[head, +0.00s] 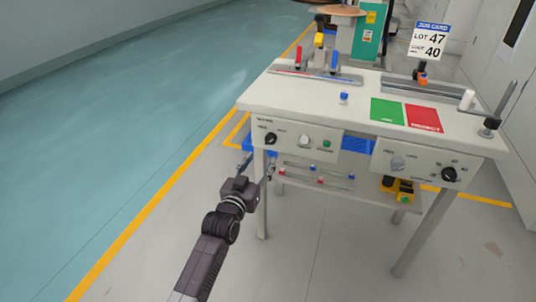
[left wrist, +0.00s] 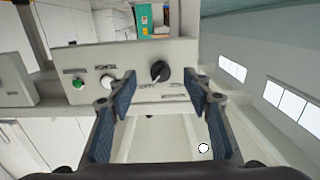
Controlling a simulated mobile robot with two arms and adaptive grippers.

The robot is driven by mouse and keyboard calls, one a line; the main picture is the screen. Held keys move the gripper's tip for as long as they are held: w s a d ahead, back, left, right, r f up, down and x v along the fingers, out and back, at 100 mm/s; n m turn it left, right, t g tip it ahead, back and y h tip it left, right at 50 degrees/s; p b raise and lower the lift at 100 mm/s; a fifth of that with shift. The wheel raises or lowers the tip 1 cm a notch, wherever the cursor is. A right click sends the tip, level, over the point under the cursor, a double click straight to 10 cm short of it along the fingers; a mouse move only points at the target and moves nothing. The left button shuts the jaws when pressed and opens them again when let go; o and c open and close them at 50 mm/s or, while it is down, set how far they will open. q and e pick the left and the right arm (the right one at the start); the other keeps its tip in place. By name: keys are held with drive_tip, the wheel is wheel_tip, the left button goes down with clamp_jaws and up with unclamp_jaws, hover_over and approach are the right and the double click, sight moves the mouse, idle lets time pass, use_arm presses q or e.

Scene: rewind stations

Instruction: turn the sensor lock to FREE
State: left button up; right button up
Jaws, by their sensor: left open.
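A black knob (head: 270,138) sits at the left end of the left front panel (head: 290,151) of the white bench. The lettering around it is too small to read surely, so I cannot tell its setting. It also shows in the left wrist view (left wrist: 160,70), seen upside down between the fingers and beyond their tips. My left gripper (head: 265,170) is open and empty, just below and in front of this knob, apart from it. Its blue-padded fingers show in the left wrist view (left wrist: 160,83). My right gripper is not in view.
Beside the black knob are a white knob (head: 305,140) and a green button (head: 327,143). The right panel (head: 424,170) has a grey knob (head: 397,163) and another black knob (head: 449,174). A lower shelf (head: 350,189) lies beneath. The floor at left is clear.

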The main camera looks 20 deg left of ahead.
sight(269, 142)
use_arm(q)
drive_tip(key=w, duration=0.2)
drive_tip(key=w+r+b, duration=0.1)
drive_tip(key=w, duration=0.3)
drive_tip(key=shift+w+d+r+b, duration=0.1)
drive_tip(key=shift+w+r+b, duration=0.15)
drive_tip(key=shift+b, duration=0.15)
drive_tip(key=shift+w, duration=0.8)
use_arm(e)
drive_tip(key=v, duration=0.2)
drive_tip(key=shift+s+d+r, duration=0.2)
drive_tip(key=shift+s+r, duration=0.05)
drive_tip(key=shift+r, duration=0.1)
use_arm(q)
drive_tip(key=c, duration=1.1)
drive_tip(key=shift+c, duration=0.2)
